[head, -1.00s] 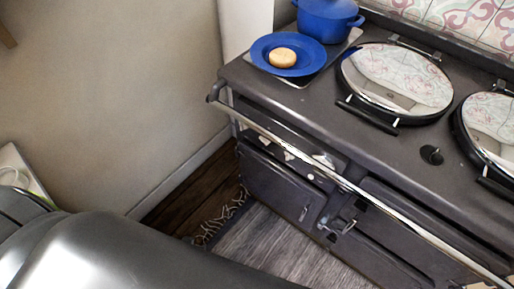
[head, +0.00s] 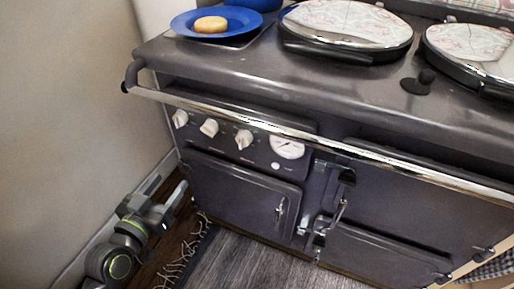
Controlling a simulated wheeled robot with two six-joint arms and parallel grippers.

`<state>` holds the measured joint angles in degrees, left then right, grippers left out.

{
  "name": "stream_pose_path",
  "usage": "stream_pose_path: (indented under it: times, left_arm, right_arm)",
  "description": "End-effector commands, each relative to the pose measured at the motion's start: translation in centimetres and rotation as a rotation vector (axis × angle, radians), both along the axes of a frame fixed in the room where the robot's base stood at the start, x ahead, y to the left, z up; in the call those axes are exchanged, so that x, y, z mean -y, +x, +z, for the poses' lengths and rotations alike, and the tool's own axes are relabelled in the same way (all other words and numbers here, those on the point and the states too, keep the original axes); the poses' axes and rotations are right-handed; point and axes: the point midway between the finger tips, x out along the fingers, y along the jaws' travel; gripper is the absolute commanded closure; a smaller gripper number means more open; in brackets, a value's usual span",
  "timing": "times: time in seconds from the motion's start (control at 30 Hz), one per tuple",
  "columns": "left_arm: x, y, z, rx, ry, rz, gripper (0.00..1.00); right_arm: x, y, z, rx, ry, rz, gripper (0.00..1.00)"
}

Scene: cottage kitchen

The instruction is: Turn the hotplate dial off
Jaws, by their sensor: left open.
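Three white dials sit in a row on the dark range's front panel: a left dial (head: 180,118), a middle dial (head: 209,127) and a right dial (head: 243,139). Labels below them are too small to read, so I cannot tell which is the hotplate dial. My left gripper (head: 166,187) is at the lower left, below and left of the dials, apart from them. Its two fingers are spread, with nothing seen between them. My right gripper is out of view.
A chrome rail (head: 310,134) runs across the front above the dials. A round gauge (head: 286,147) is right of them. A blue plate (head: 184,28) with a round tan item (head: 210,25) and lidded hotplates (head: 347,27) are on top. A wall (head: 70,110) stands left.

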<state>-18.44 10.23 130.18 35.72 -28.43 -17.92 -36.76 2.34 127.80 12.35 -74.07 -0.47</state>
Motion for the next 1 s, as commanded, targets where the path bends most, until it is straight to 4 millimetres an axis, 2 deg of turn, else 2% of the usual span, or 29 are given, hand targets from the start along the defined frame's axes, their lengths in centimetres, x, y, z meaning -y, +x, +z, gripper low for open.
stream_pose_path:
  times: [0.03,0.2,0.37,0.57,1.0]
  left_arm:
    - [0.4,-0.4,0.2,0.030,0.000,-0.014,0.42]
    - [1.1,-1.0,2.0,0.079,-0.003,-0.040,0.42]
    - [1.5,0.0,2.4,0.085,-0.005,-0.041,0.42]
    - [2.4,3.2,2.4,0.085,-0.006,-0.041,0.42]
    - [4.9,11.4,2.2,0.082,-0.005,-0.042,0.42]
  right_arm:
    - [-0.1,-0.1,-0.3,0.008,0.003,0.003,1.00]
    - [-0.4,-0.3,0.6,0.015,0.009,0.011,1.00]
    - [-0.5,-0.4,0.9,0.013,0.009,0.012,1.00]
    - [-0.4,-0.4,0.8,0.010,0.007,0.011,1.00]
    - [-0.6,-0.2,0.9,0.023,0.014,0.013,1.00]
